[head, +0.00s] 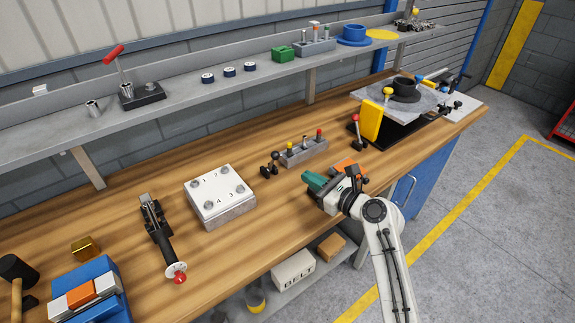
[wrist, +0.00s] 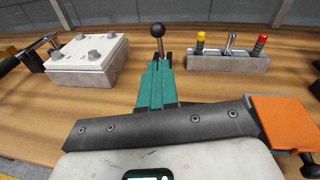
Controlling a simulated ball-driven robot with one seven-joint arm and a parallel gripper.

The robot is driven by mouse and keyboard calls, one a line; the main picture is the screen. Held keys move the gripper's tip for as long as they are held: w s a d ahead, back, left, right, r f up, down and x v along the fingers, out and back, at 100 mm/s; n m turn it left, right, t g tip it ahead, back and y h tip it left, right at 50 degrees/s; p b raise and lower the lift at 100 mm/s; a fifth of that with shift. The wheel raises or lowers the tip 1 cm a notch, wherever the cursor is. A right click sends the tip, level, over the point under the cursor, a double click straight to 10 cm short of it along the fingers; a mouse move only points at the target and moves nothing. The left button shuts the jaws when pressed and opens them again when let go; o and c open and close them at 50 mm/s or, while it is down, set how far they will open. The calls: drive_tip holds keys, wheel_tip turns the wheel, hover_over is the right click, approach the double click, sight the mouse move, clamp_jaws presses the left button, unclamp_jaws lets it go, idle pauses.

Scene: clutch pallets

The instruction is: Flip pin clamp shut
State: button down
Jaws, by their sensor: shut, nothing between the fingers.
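A small black clamp with a ball-ended lever (head: 270,164) stands on the bench, left of the grey pin block. In the wrist view its black ball lever (wrist: 158,32) stands upright just beyond my fingertips, and its base is partly hidden behind them. My gripper (head: 308,181) has teal fingers, shut and empty, low over the bench at the front right of this clamp. In the wrist view my gripper (wrist: 158,72) points straight at the lever. I cannot tell whether the fingertips touch the clamp. The grey block (head: 304,152) holds a yellow-topped, a plain and a red-topped pin.
A white numbered plate block (head: 222,208) lies to the left. A toggle clamp with a red knob (head: 162,238) lies further left. A red-knobbed lever (head: 357,132) stands at the right. Bare wood lies between these.

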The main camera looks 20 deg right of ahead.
approach(272, 162)
drive_tip(key=w, duration=0.2)
drive_tip(key=w+a, duration=0.1)
drive_tip(key=w, duration=0.1)
drive_tip(key=shift+a+r, duration=0.1)
drive_tip(key=shift+r, duration=0.25)
